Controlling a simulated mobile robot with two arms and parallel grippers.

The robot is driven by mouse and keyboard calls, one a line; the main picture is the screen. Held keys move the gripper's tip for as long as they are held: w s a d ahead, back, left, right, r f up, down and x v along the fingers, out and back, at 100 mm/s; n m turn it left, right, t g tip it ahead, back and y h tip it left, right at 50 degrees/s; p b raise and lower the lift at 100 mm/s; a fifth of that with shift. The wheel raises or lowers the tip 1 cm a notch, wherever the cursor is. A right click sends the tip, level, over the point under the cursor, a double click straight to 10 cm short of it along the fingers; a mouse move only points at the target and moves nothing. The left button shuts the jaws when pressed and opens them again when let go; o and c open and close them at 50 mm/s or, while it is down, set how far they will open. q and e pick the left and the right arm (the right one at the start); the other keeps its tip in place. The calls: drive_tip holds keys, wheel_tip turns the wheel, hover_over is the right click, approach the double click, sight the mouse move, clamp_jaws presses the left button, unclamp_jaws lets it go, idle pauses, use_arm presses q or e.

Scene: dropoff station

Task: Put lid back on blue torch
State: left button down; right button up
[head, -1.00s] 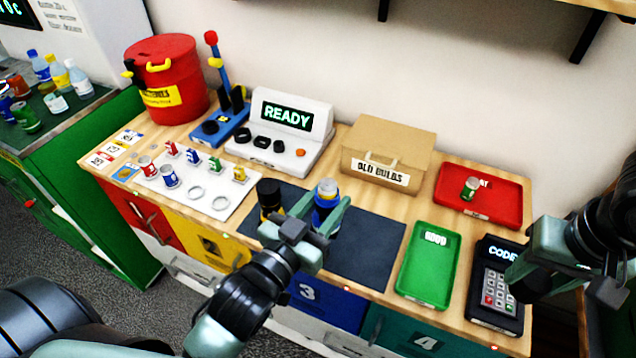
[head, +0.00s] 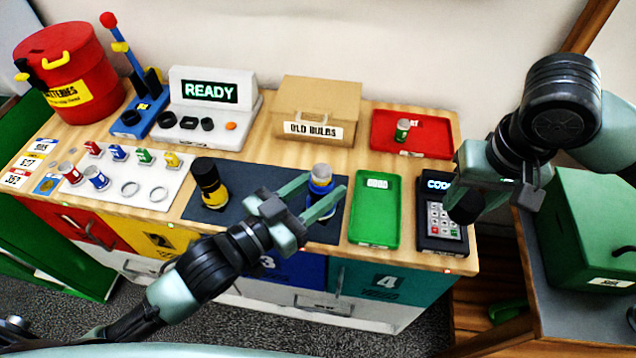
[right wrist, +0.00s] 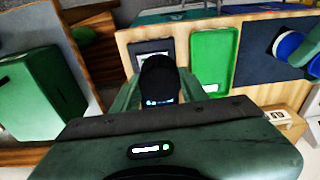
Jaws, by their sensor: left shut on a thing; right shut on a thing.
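The blue torch (head: 321,174) stands upright on the dark mat (head: 262,222), its pale top uncovered. My left gripper (head: 324,188) is shut around its body. The torch also shows at the right edge of the right wrist view (right wrist: 289,45). My right gripper (head: 468,196) is shut on a dark round cap, apparently the lid (head: 464,208), and holds it above the keypad, apart from the torch. In the right wrist view the black lid (right wrist: 159,75) sits between the fingers. Its underside is hidden.
A black torch with a yellow band (head: 210,183) stands on the mat. A green tray (head: 376,225) lies between the blue torch and the keypad (head: 442,238). A red tray (head: 425,140) and a cardboard box (head: 318,100) are behind. A green bin (head: 590,235) stands right.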

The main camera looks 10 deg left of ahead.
drive_tip(key=w+a+r+n, duration=0.1)
drive_tip(key=w+a+r, duration=0.15)
drive_tip(key=a, duration=0.45)
drive_tip(key=w+a+r+n, duration=0.1)
drive_tip(key=a+r, duration=0.2)
drive_tip(key=a, duration=0.4)
wheel_tip(320, 180, up, 3)
drive_tip(key=n, duration=0.2)
hover_over(321, 169)
drive_tip(key=shift+y, duration=0.3)
drive_tip(key=shift+d, duration=0.1)
drive_tip(key=shift+f, duration=1.95)
drive_tip(key=shift+f, duration=0.9)
drive_tip(key=shift+f, duration=0.55)
